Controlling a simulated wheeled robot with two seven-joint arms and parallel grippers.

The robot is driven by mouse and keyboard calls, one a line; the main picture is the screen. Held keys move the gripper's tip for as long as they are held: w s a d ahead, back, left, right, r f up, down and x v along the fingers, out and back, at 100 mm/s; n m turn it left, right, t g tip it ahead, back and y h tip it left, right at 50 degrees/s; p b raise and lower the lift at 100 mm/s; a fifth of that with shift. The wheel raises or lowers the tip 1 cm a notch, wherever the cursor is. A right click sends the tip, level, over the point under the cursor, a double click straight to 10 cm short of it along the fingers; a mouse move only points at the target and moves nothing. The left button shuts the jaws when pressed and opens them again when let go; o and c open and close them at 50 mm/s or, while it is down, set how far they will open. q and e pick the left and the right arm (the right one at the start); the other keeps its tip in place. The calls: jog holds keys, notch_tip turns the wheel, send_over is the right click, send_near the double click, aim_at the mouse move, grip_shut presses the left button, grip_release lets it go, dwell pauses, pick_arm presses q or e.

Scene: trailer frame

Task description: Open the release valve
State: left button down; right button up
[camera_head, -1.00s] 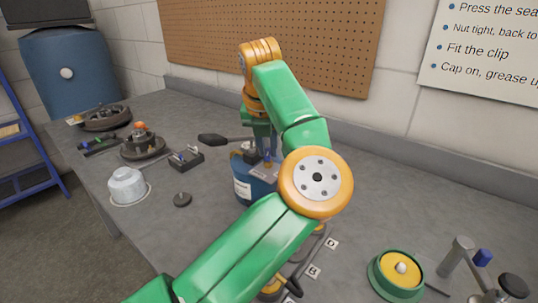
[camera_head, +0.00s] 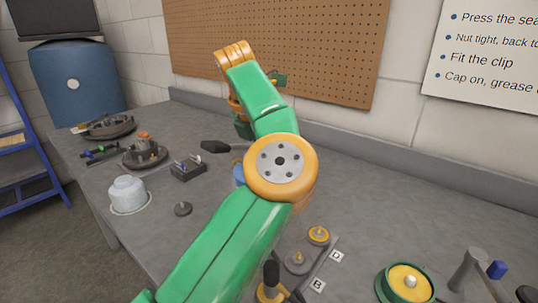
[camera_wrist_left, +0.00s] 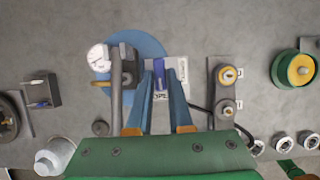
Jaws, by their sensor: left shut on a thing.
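The blue round pump body (camera_wrist_left: 152,46) lies under my left gripper in the wrist view, with a white dial gauge (camera_wrist_left: 98,58) and a dark bar beside it. A white label plate (camera_wrist_left: 181,68) with partly hidden lettering sits on it. My left gripper (camera_wrist_left: 160,68) is shut on a small blue valve handle (camera_wrist_left: 160,78), which shows between its blue fingers. In the head view my green and orange arm hides the gripper and most of the pump; only a blue edge of the pump (camera_head: 238,173) shows. My right gripper is in neither view.
Right of the pump, a grey plate carries yellow-topped posts (camera_head: 318,234) marked with letters. A green and yellow round part (camera_head: 406,283) stands farther right. A small grey block (camera_head: 188,169), a white cup (camera_head: 128,193) and a dark disc (camera_head: 183,208) are to the left.

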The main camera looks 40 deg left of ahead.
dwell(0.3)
pick_arm(q)
jog(key=c, duration=0.8)
grip_release()
jog(key=p+v, duration=0.1)
jog(key=v, duration=0.6)
